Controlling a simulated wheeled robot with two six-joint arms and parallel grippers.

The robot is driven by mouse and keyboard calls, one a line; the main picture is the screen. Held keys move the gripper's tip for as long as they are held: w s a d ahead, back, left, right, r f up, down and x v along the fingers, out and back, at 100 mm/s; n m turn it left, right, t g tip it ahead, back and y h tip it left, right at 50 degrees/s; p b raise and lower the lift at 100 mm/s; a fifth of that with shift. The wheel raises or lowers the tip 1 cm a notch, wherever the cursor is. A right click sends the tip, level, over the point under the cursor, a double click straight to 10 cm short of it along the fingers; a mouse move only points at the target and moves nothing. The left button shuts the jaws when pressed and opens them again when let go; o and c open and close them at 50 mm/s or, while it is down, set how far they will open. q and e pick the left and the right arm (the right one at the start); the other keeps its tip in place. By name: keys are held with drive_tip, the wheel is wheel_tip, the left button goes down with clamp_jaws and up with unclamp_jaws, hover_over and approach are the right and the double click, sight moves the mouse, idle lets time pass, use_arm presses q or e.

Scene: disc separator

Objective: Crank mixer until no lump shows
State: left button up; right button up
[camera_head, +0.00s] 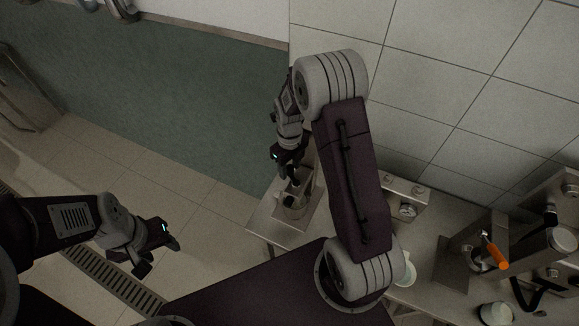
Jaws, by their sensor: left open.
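A metal device with an orange handle (495,252) stands on the counter at the right; I cannot tell whether this is the mixer's crank. A small open metal box-shaped unit (290,214) sits at the counter's left end. My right gripper (289,168) is over this unit, pointing down, and its fingers are too dark and small to tell open from shut or whether they touch anything. My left gripper (162,258) is open and empty over the tiled floor at the left, away from the counter. No mixer contents or lumps can be made out.
The steel counter (432,226) runs along the tiled wall. A metal box with a gauge (407,210) stands at its back, partly behind my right arm. A pale cup (496,314) is at the lower right. A floor drain grate (125,289) lies at the left.

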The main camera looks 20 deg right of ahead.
sight(290, 166)
drive_tip(key=shift+r+b, duration=0.3)
drive_tip(key=shift+r, duration=0.15)
wheel_tip(290, 166, up, 8)
drive_tip(key=shift+r+b, duration=0.1)
drive_tip(key=shift+b, duration=0.85)
